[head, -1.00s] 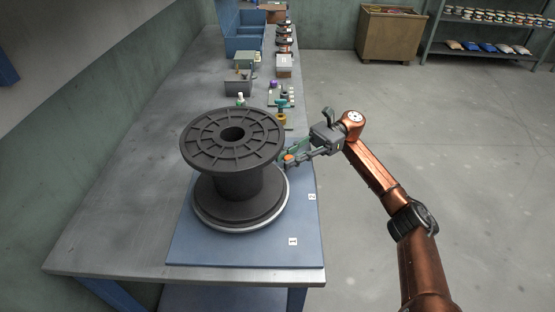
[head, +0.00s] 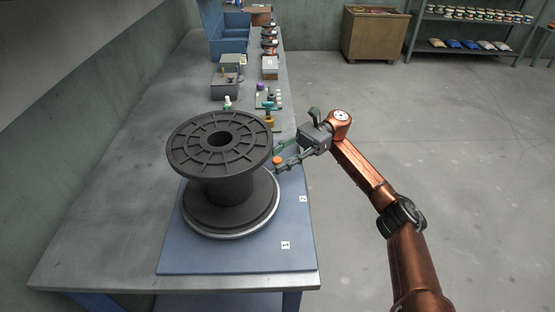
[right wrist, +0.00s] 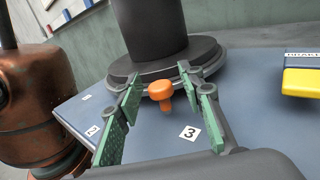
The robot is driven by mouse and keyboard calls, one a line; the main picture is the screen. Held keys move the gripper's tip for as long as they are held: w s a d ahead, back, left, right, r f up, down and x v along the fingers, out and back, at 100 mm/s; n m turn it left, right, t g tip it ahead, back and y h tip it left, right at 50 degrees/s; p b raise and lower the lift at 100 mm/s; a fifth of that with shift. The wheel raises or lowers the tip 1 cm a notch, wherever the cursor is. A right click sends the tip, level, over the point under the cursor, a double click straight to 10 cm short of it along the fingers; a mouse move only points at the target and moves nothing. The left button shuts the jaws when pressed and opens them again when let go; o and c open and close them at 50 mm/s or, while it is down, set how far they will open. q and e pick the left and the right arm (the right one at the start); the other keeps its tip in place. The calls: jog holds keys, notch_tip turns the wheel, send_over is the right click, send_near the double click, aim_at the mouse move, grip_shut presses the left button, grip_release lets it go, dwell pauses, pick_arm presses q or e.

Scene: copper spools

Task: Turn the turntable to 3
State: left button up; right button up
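The turntable (head: 213,236) is a pale metal disc on a blue board (head: 236,261), with a large black spool (head: 224,186) upright on it. Its orange knob (head: 277,160) stands at the right edge, and in the right wrist view the knob (right wrist: 161,91) is close to the label 3 (right wrist: 190,133). My right gripper (head: 281,155) is open, with its green-padded fingers on either side of the knob and gaps visible between. Label 2 (head: 303,198) and label 1 (head: 285,245) are nearer the board's front. My left gripper is not in view.
Farther along the grey table (head: 97,187) are a small bottle (head: 227,103), a grey bin (head: 225,86), a blue crate (head: 229,45) and several small spools. The table left of the turntable is clear. Open floor lies to the right.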

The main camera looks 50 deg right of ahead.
jog(key=shift+s+d, duration=0.2)
jog(key=shift+d, duration=1.05)
jog(key=shift+s+d, duration=0.2)
jog(key=shift+d, duration=1.05)
jog(key=shift+s+d, duration=0.2)
jog(key=shift+d, duration=1.05)
